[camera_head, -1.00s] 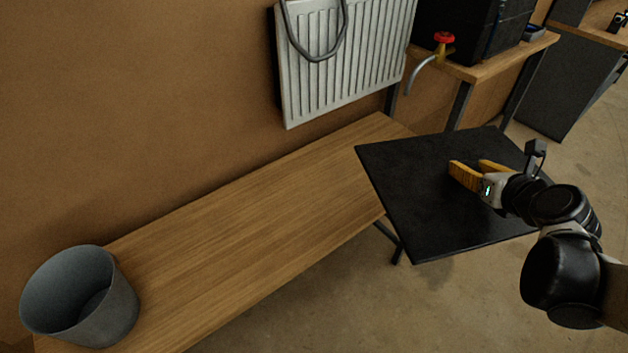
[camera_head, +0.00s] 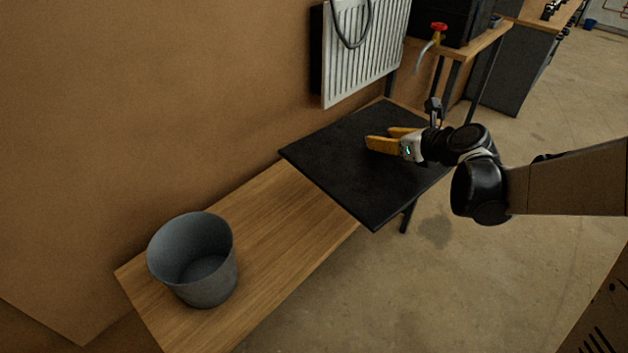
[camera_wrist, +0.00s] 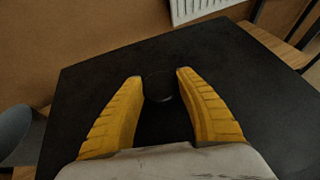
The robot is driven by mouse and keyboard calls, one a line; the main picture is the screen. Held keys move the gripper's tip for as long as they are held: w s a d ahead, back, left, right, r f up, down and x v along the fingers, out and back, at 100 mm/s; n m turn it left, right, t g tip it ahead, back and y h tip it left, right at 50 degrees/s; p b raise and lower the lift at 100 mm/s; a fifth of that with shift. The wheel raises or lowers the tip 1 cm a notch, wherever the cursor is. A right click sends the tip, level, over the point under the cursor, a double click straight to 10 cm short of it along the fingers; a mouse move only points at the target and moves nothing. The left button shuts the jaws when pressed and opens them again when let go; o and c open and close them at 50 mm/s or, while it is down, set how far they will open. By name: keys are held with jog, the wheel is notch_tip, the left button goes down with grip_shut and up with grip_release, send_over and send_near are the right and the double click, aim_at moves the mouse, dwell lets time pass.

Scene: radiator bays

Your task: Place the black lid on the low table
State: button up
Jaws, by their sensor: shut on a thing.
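The black lid (camera_head: 345,165) is a flat square panel over the far right part of the low wooden table (camera_head: 275,225). Its front right edge reaches out past the table's edge. I cannot tell whether it touches the tabletop or hangs a little above it. My gripper (camera_head: 368,141) is over the lid's upper face. In the wrist view the yellow fingers (camera_wrist: 158,78) stand either side of a small round dark knob (camera_wrist: 160,86) on the lid (camera_wrist: 90,80), and are shut on it. The lid hides the table's far end.
A grey bucket (camera_head: 208,278) stands on the near left end of the table. A white radiator (camera_head: 362,50) hangs on the brown wall behind. A red-handled tap (camera_head: 437,28) sticks out from a higher bench at the back right. Bare tabletop lies between bucket and lid.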

jog(key=w+a, duration=0.1)
jog(key=w+a+n+g+y, duration=0.1)
jog(key=w+a, duration=0.1)
jog(key=w+a+f+n+y, duration=0.1)
jog(key=w+a, duration=0.1)
jog(key=shift+w+a+g, duration=0.2)
jog(key=shift+a+g, duration=0.05)
jog(key=shift+g, duration=0.05)
jog(key=w+a+f, duration=0.1)
jog(key=a, duration=0.1)
jog(key=w+a+f+n+g+y+b, duration=0.1)
jog(key=f, duration=0.1)
jog(key=w+a+f+n, duration=0.1)
jog(key=a, duration=0.1)
jog(key=shift+w+a+f+g, duration=0.25)
jog(key=shift+a+g, duration=0.1)
jog(key=shift+g, duration=0.05)
jog(key=a+f+b, duration=0.1)
jog(key=f+b, duration=0.1)
jog(key=f, duration=0.4)
jog(key=w+a+f+n+g+y+b, duration=0.1)
jog(key=f+b, duration=0.2)
jog(key=f, duration=0.4)
jog(key=a+f+n+b, duration=0.1)
jog(key=a+f+b, duration=0.1)
jog(key=f, duration=0.5)
jog(key=shift+w+f+g+b, duration=0.15)
jog(key=shift+w+g+b, duration=0.15)
jog(key=shift+b, duration=0.4)
jog(key=shift+s, duration=0.1)
